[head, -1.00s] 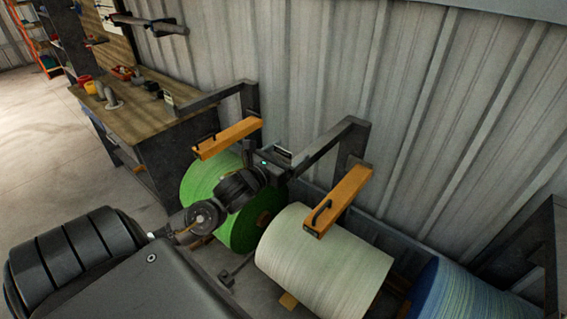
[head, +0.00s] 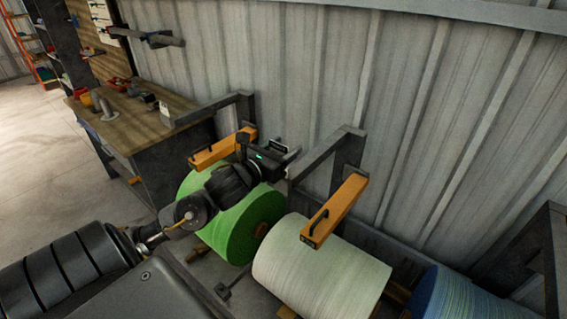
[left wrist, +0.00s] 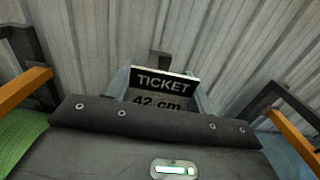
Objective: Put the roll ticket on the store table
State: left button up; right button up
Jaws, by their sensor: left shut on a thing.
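The roll ticket (left wrist: 163,84), a card with a black band reading "TICKET" and "42 cm" below, stands between the fingers of my left gripper (left wrist: 160,92) in the left wrist view. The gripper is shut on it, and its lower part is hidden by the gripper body. In the head view my left gripper (head: 284,157) is by the wall, above and behind the green roll; only a small pale edge shows at its tip. A wooden-topped table (head: 135,127), likely the store table, stands to the left against the wall. My right gripper is not in view.
A green roll (head: 232,225), a cream roll (head: 320,268) and a blue roll (head: 450,300) sit in a row. Orange bars (head: 335,210) on dark brackets jut above them. Cups and small items stand on the table's far part; its near part is mostly clear.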

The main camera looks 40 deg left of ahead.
pick_arm(q)
notch_tip(320, 180, up, 5)
jog(key=shift+r, duration=0.1)
